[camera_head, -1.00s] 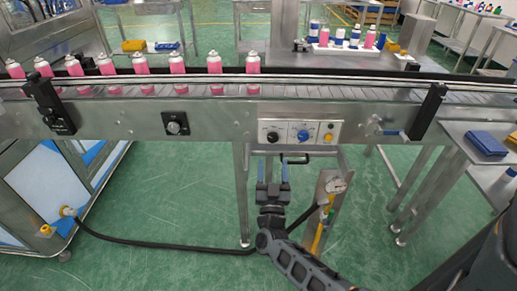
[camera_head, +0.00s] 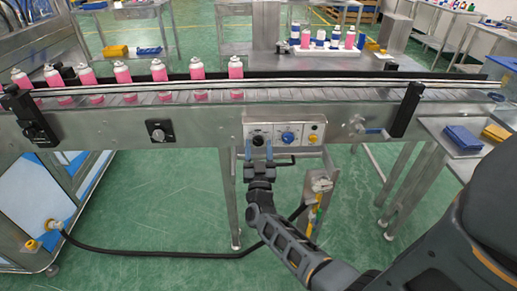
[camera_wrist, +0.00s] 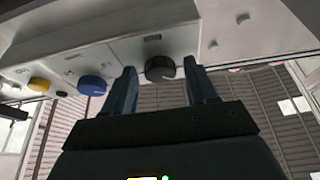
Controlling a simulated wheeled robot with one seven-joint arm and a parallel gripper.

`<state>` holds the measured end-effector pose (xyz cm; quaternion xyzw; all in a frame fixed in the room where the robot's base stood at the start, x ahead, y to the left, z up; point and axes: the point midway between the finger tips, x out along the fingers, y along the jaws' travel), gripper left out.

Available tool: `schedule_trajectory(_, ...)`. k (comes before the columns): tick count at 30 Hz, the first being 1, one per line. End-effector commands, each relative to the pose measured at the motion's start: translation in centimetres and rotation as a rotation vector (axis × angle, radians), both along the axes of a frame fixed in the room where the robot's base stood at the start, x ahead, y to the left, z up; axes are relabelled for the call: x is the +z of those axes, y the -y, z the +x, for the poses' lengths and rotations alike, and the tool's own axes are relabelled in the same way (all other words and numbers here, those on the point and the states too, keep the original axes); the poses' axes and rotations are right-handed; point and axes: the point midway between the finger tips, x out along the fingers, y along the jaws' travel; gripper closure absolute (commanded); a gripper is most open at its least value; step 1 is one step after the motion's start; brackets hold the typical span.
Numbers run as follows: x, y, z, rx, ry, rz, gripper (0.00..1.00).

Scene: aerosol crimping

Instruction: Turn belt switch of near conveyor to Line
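The near conveyor (camera_head: 200,125) carries a grey control panel (camera_head: 285,124) with a black rotary knob (camera_head: 257,140), a blue knob (camera_head: 288,138) and a yellow button (camera_head: 312,138). Their labels are too small to read. My gripper (camera_head: 258,150) is open just in front of the panel, at the black knob. In the wrist view, the black knob (camera_wrist: 160,68) lies between my two fingertips (camera_wrist: 162,74), with a gap on each side. The blue knob (camera_wrist: 92,85) and yellow button (camera_wrist: 39,85) show to the left there.
Another dark square switch (camera_head: 159,134) sits further left on the conveyor. Pink cans (camera_head: 197,76) stand on the belt. A post with a gauge (camera_head: 319,183) and a black hose (camera_head: 160,250) are below. A side table (camera_head: 470,150) with trays stands at right.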

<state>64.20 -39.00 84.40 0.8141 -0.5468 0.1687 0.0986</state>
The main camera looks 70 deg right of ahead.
Motion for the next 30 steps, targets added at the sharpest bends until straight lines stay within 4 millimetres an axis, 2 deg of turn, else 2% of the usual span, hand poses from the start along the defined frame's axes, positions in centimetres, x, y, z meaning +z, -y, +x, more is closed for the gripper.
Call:
schedule_trajectory(2,0.01,-0.01,-0.01,0.000,0.000,0.000,0.51)
schedule_trajectory(15,0.00,-0.03,-0.01,0.000,0.000,0.000,0.93)
schedule_trajectory(23,-0.04,-0.05,0.02,0.000,0.023,0.010,0.93)
schedule_trajectory(30,-0.12,-0.11,0.14,0.000,0.132,0.055,0.93)
